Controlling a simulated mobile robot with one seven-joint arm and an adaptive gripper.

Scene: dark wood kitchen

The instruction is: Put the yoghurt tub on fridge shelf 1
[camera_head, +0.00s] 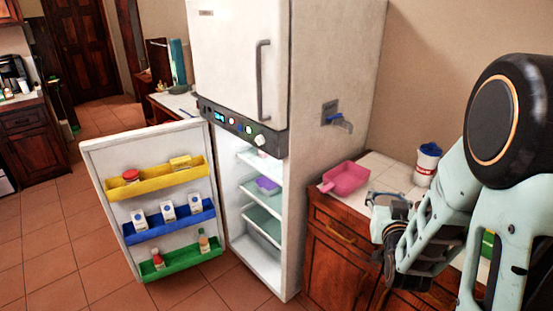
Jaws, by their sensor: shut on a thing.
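My gripper (388,208) is low over the counter to the right of the fridge. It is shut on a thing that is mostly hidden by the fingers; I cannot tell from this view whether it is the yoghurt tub. A white container with a blue top and a red band (427,165) stands upright on the counter behind my gripper; I cannot read its label. The fridge (338,150) has its lower compartment open, with white shelves (262,162) inside. I cannot tell which one is shelf 1.
The open fridge door (105,150) reaches out to the left, with yellow, blue and green racks holding small items. A purple box (267,185) sits inside. A pink tray (345,178) lies on the counter by the fridge.

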